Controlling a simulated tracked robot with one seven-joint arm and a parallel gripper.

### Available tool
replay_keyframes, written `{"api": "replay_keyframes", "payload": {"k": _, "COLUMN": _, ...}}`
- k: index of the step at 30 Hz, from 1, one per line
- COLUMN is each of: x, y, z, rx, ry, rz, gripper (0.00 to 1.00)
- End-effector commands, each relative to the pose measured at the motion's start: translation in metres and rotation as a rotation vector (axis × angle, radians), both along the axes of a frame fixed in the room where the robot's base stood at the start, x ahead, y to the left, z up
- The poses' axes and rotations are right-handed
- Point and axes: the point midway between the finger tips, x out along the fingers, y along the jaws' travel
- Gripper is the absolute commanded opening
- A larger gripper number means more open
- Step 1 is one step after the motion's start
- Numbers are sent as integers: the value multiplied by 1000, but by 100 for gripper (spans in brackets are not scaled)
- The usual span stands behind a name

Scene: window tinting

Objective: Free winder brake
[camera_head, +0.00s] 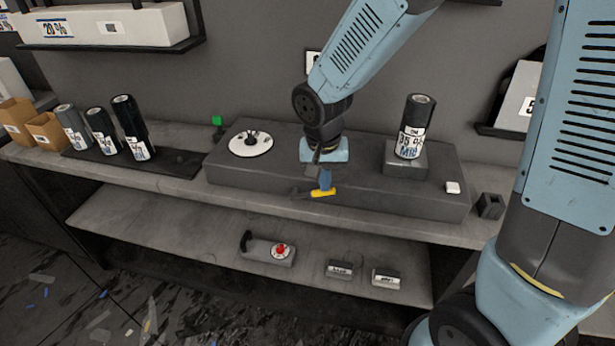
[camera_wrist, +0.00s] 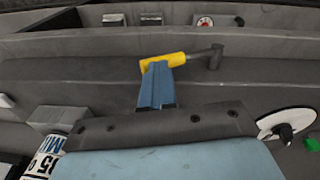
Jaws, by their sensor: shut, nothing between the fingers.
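The winder looks to be the long dark grey block (camera_head: 368,178) on the bench. A yellow-gripped lever (camera_head: 324,193) with a dark end sticks out at its front edge, and I take it for the brake. In the wrist view the lever (camera_wrist: 180,57) lies crosswise, its dark end to the right. My gripper (camera_head: 326,185) points down at the lever with its blue fingers shut and empty. In the wrist view the fingertips (camera_wrist: 156,68) overlap the yellow grip; I cannot tell whether they touch it. They hide part of the lever.
A white disc (camera_head: 250,144) with a dark hub sits left on the block. A labelled dark roll (camera_head: 415,125) stands on a grey stand at right. Several rolls (camera_head: 101,130) stand on a dark mat at left. A lower shelf (camera_head: 180,228) holds a device with a red knob (camera_head: 280,250).

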Motion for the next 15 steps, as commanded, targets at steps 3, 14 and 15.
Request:
{"api": "replay_keyframes", "payload": {"k": 3, "x": -4, "y": -15, "z": -9, "rx": -28, "ry": 25, "rz": -15, "gripper": 0}}
{"api": "replay_keyframes", "payload": {"k": 14, "x": -3, "y": -11, "z": -1, "rx": -26, "ry": 20, "rz": -13, "gripper": 0}}
{"api": "replay_keyframes", "payload": {"k": 15, "x": -3, "y": -8, "z": 3, "rx": -25, "ry": 18, "rz": -12, "gripper": 0}}
